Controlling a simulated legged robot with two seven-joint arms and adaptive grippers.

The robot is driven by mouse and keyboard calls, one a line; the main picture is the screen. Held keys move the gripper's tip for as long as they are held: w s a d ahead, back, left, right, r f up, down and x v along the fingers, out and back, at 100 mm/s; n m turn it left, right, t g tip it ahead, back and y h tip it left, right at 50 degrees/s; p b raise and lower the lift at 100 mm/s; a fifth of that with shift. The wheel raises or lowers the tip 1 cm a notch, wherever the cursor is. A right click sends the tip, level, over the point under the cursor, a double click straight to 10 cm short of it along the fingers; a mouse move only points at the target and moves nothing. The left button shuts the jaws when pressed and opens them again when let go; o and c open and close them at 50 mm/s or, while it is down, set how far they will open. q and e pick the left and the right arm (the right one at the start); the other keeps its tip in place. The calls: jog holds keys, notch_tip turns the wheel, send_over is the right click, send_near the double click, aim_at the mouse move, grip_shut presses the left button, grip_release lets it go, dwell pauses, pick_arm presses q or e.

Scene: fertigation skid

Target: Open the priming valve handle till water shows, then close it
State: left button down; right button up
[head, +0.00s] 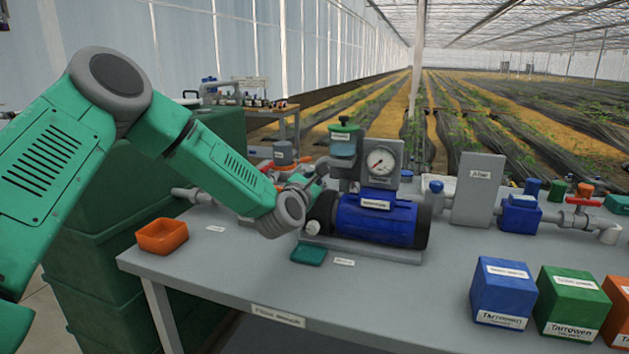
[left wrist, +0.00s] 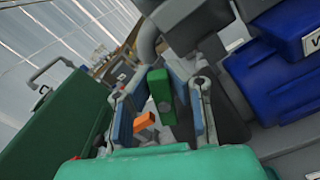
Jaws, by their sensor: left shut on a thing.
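The blue pump (head: 375,222) lies on its grey base on the bench, with a round gauge (head: 380,161) on a grey block behind it. My left gripper (head: 316,172) reaches in from the left to the pipework at the pump's left end. In the left wrist view a green handle (left wrist: 160,88) stands between the two fingers of my left gripper (left wrist: 160,105), which is shut on it. In the head view my gripper and wrist hide this handle. The blue pump body also shows in the left wrist view (left wrist: 270,85). My right gripper is not in view.
A green-lidded strainer (head: 343,140) stands close behind my left gripper. An orange tray (head: 162,237) sits at the bench's left end, and a flat green dish (head: 308,256) in front of the pump. Blue (head: 500,287) and green (head: 572,302) boxes stand at front right. The bench's front middle is clear.

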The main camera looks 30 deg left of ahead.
pick_arm(q)
jog(key=m, duration=0.2)
jog(key=f+m, duration=0.1)
jog(key=m, duration=0.1)
jog(key=f+m, duration=0.1)
jog(key=m, duration=0.1)
jog(key=shift+s+d+m, duration=0.1)
jog(key=shift+d+m, duration=0.2)
jog(key=shift+d, duration=0.05)
jog(key=m, duration=0.3)
jog(key=f+m, duration=0.1)
jog(key=m, duration=0.2)
jog(key=shift+d, duration=0.1)
jog(key=c, duration=1.7)
grip_release()
jog(key=shift+o, duration=1.1)
jog(key=shift+r, duration=0.3)
jog(key=v, duration=1.2)
jog(key=shift+a, duration=0.2)
